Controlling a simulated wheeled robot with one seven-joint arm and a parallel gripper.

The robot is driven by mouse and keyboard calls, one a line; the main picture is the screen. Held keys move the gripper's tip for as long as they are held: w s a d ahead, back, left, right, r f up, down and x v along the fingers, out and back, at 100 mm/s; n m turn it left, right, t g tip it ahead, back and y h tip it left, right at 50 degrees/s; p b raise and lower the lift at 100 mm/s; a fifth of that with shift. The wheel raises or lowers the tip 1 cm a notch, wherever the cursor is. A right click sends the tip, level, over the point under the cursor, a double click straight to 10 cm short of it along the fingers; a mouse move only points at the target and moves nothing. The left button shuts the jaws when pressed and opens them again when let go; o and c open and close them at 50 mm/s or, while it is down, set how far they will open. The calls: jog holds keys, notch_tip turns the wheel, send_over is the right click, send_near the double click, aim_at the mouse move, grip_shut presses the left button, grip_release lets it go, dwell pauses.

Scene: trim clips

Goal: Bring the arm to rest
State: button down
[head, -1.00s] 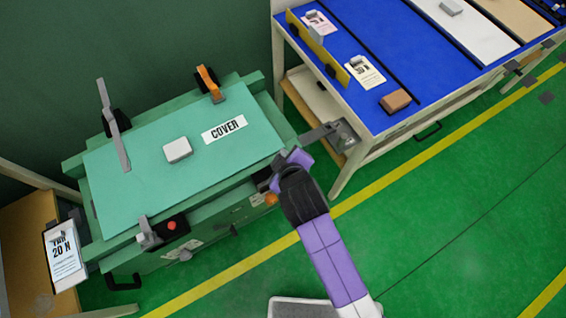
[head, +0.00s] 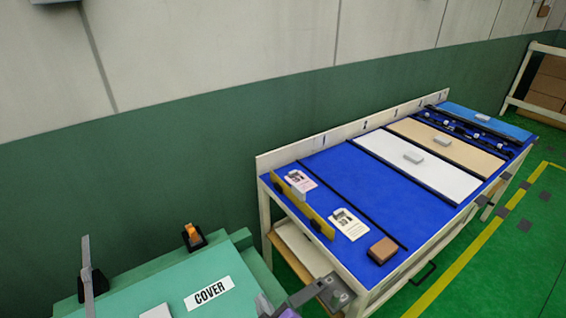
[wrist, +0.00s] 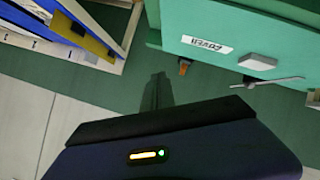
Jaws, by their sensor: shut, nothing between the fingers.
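My gripper (wrist: 158,80) shows in the wrist view as dark narrow fingers, shut and empty, beyond the dark hand body (wrist: 165,155) with a small lit strip. It points into the space between the teal fixture cover and the blue-topped bench. The teal cover (head: 140,297), labelled COVER, is at the bottom left, cut off by the frame. It also shows upside down in the wrist view (wrist: 225,20).
The blue-topped bench (head: 365,205) stands right, with cards, a brown block (head: 382,250) and panels. An upright grey clamp lever (head: 88,265) and an orange clamp (head: 193,236) stand at the cover's edge. Green floor (head: 500,270) is open at right.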

jog(key=s+d+r+m+t+h, duration=0.1)
jog(key=s+d+r+m, duration=0.2)
jog(key=s+d, duration=0.5)
jog(key=s+d+r+m+t+h, duration=0.1)
jog(key=s+d+r+m, duration=0.3)
jog(key=s+d, duration=0.4)
jog(key=s+d+r+m+t+h+b, duration=0.1)
jog(key=s+d, duration=0.7)
jog(key=s, duration=0.8)
notch_tip(320, 180, up, 3)
jog(key=m+h, duration=0.1)
jog(key=m, duration=0.1)
jog(key=shift+s+d+m+h, duration=0.25)
jog(key=shift+d+m+h, duration=0.05)
jog(key=shift+d+m, duration=0.1)
